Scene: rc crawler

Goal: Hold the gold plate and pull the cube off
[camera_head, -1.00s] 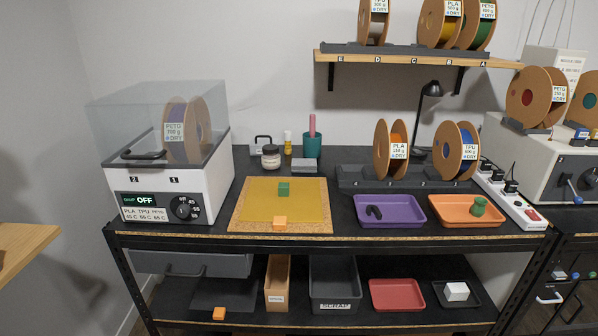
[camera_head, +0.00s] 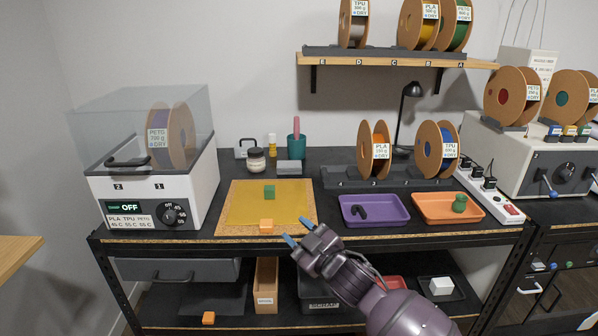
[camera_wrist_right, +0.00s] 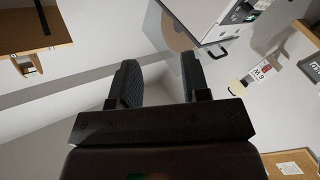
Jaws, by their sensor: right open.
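The gold plate (camera_head: 240,205) lies on a cork-edged board on the bench, right of the white dryer box. My right gripper (camera_head: 297,231) is open and empty, in front of the bench just right of the board's front corner, apart from both cubes. In the right wrist view its two dark fingers (camera_wrist_right: 158,85) are spread with nothing between them. My left gripper is not in view.
The dryer box (camera_head: 150,190) stands left of the plate. A purple tray (camera_head: 385,222) with a black hook and an orange tray (camera_head: 430,212) with a green part lie to the right. A jar (camera_head: 256,160) and a grey block stand behind the plate.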

